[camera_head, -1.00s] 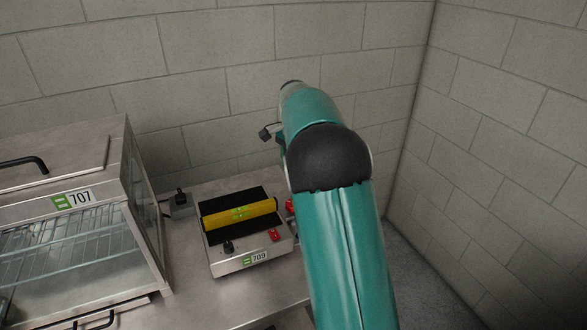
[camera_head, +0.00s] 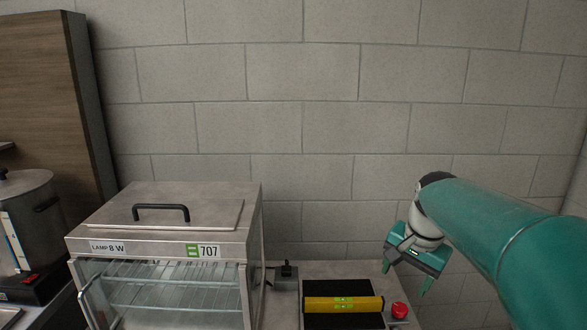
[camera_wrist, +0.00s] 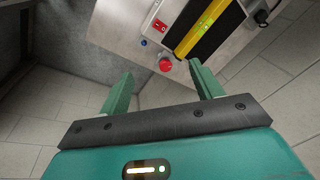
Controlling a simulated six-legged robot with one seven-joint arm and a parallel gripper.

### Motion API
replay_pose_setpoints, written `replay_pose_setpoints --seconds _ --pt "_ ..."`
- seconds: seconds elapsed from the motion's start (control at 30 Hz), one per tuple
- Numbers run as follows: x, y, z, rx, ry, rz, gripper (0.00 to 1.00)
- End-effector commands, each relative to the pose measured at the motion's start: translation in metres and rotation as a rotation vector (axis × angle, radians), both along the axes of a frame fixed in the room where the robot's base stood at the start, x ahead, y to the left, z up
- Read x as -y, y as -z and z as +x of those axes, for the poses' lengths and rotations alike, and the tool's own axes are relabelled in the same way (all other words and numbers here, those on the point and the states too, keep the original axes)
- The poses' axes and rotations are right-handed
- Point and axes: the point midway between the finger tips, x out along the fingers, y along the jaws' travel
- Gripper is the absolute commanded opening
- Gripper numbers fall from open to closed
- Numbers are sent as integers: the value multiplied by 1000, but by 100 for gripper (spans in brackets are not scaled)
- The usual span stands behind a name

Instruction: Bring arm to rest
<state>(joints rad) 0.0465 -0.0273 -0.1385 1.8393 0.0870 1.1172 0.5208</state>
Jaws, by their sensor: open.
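My arm's teal links reach in from the right in the head view. My gripper (camera_head: 406,278) points down at the right end of the counter, to the right of a device with a yellow bar. Its two teal fingers are apart with nothing between them. In the wrist view my gripper (camera_wrist: 161,72) also shows open and empty. Its fingertips are near the device's red knob (camera_wrist: 165,64) in the picture; I cannot tell the distance.
The device's yellow bar (camera_head: 343,304) lies across a black top, with a red knob (camera_head: 400,310) beside it. A glass-fronted cabinet marked 707 (camera_head: 166,241) stands to its left. A pot (camera_head: 28,222) and wooden panel (camera_head: 45,100) are farther left. A block wall (camera_head: 330,130) closes the back.

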Motion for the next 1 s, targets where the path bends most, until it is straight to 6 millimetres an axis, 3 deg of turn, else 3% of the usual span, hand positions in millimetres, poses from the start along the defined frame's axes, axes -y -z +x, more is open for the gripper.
replay_pose_setpoints --seconds 0.03,0.27,0.6,0.8,1.0 --pt "-8 -5 -17 23 -49 -10 65" --pt "-38 -9 -88 123 -285 -89 65" --pt "-67 20 -180 245 -605 -250 65" --pt "-71 32 -198 270 -681 -298 65" --pt "-71 33 -198 270 -685 -299 65"
